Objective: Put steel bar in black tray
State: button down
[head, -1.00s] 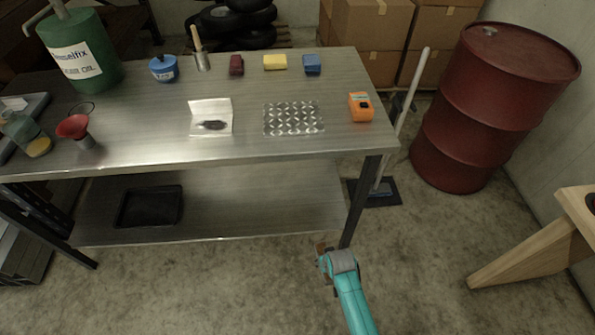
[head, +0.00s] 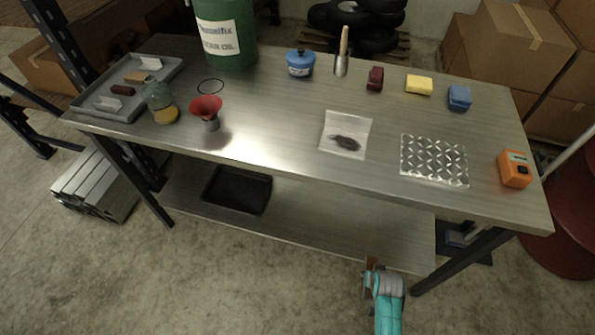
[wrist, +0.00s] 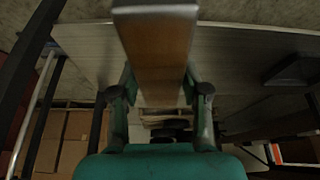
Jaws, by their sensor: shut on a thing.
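The black tray (head: 268,198) lies on the lower shelf of the steel table, toward its left part, and looks empty. My gripper (head: 371,280) is low in front of the shelf's right part, right of the tray and apart from it. In the wrist view, my gripper (wrist: 160,92) is shut on the steel bar (wrist: 157,50), which has a pale metal end and a brownish face. The bar shows only as a small brown piece (head: 371,263) in the head view. A dark shape at the right of the wrist view looks like the tray (wrist: 292,70).
The steel table (head: 270,130) stands above the shelf (head: 335,225) on dark legs; one leg (head: 465,262) is right of my gripper. A grey tray (head: 75,105) and several small items sit on top. Metal bars (head: 95,190) are stacked at the left. The shelf is bare between tray and gripper.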

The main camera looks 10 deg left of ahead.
aim_at(238, 191)
jog(key=i+j, duration=0.2)
jog(key=j, duration=0.15)
jog(key=i+j, duration=0.15)
jog(key=j, duration=0.2)
jog(key=i+j, duration=0.2)
jog(key=j, duration=0.15)
jog(key=i+j, duration=0.15)
jog(key=j, duration=0.2)
jog(key=i+j, duration=0.2)
jog(key=j, duration=0.15)
jog(key=i+j+z, duration=0.1)
jog(key=j, duration=0.25)
jog(key=i+j, duration=0.4)
jog(key=j, duration=0.3)
